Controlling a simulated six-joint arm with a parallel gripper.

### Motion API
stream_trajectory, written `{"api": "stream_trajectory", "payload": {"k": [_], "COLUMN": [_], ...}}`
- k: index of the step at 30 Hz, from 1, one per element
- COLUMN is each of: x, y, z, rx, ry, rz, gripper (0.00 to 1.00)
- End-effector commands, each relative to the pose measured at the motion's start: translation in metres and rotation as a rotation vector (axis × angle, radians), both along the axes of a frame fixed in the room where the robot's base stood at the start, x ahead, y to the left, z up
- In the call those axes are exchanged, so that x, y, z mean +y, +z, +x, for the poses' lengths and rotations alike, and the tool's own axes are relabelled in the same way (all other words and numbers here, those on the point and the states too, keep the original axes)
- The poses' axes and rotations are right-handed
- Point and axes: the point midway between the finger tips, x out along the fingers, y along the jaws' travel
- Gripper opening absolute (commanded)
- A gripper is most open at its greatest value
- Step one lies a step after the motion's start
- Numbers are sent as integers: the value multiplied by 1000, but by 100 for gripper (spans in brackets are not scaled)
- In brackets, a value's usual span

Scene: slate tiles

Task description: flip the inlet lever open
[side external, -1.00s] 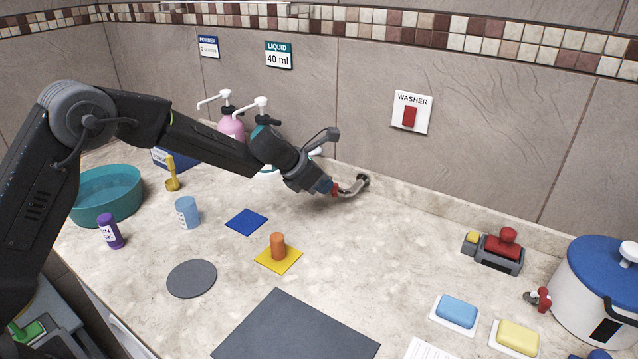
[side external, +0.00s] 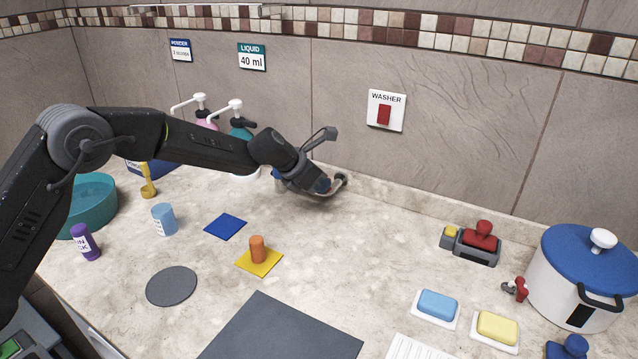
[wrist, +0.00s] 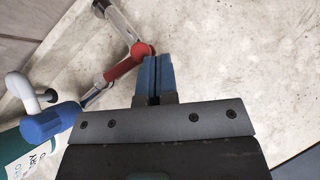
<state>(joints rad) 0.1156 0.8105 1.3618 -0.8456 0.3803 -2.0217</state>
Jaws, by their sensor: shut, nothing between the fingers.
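The inlet lever appears as a red piece (wrist: 126,62) on a metal pipe (wrist: 118,18) in the wrist view. Its red arm slants down and left from a round red hub. My gripper (wrist: 153,60) is shut, its two blue fingers pressed together with nothing between them. The fingertips are right beside the red hub, touching or almost touching it. In the side view my gripper (side external: 322,186) is low at the curved metal pipe (side external: 335,190) by the back wall. There the gripper hides most of the red lever.
A teal pump bottle (side external: 240,134) stands left of the gripper. A blue rounded piece (wrist: 48,122) is near it in the wrist view. The orange peg (side external: 258,250) on a yellow square is in front. The counter right of the pipe is clear up to the grey-and-red device (side external: 472,246).

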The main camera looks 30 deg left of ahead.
Motion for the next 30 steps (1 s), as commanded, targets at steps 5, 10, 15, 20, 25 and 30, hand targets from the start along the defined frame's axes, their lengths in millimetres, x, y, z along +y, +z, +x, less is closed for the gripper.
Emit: {"api": "stream_trajectory", "payload": {"k": [5, 10, 15, 20, 25, 30], "x": [7, 14, 16, 15, 15, 15], "y": [0, 0, 0, 0, 1, 2], "z": [-1, -3, -3, -3, -8, -27], "rx": [0, 0, -1, -2, -1, 0], "ry": [1, 1, 0, 0, 0, 1], "rz": [1, 1, 1, 1, -1, -1], "gripper": [0, 0, 0, 0, 0, 0]}}
